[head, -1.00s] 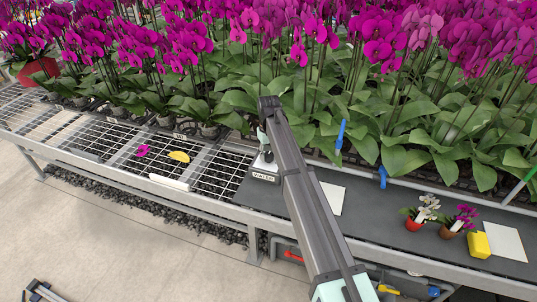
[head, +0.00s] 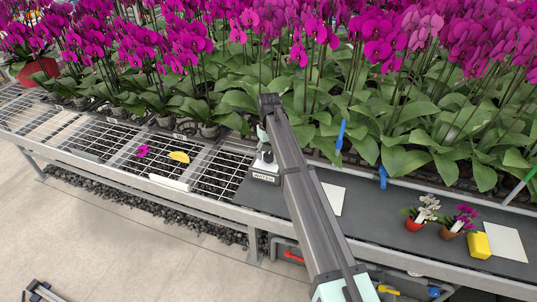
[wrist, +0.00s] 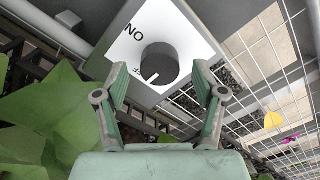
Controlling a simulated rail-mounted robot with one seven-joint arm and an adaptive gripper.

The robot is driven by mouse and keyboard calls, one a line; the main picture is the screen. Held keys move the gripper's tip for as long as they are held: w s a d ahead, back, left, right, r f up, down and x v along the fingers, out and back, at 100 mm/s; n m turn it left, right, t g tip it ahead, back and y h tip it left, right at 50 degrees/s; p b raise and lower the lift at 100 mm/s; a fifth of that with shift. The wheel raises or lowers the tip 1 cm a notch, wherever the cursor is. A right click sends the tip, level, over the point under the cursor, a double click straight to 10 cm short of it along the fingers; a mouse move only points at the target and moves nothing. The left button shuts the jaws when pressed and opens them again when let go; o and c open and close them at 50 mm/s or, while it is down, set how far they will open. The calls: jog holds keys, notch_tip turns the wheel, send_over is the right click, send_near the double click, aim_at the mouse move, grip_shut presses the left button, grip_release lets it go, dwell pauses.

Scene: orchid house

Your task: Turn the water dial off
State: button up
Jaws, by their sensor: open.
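The water dial is a dark grey round knob (wrist: 160,63) on a white plate (wrist: 190,45) with "ON" and a partly hidden "OFF" printed on it. A white pointer mark on the knob lies at its lower left edge in the wrist view, close to the "OFF" lettering. The dial's box, labelled "WATER" (head: 264,176), stands on the bench in the head view, where my arm partly hides it. My gripper (wrist: 160,88) is open and empty, its fingers on either side just short of the knob. In the head view, my gripper (head: 264,143) is above the box.
Dense orchids with broad leaves (head: 235,103) crowd behind the box. Wire mesh bench (head: 215,178) lies left, with a yellow leaf (head: 179,157) and a magenta flower (head: 142,151). To the right on the dark mat are small potted orchids (head: 414,224) and a yellow block (head: 479,245).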

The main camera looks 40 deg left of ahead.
aim_at(269, 155)
notch_tip(269, 155, up, 11)
dwell(0.4)
jog(key=shift+f, duration=0.1)
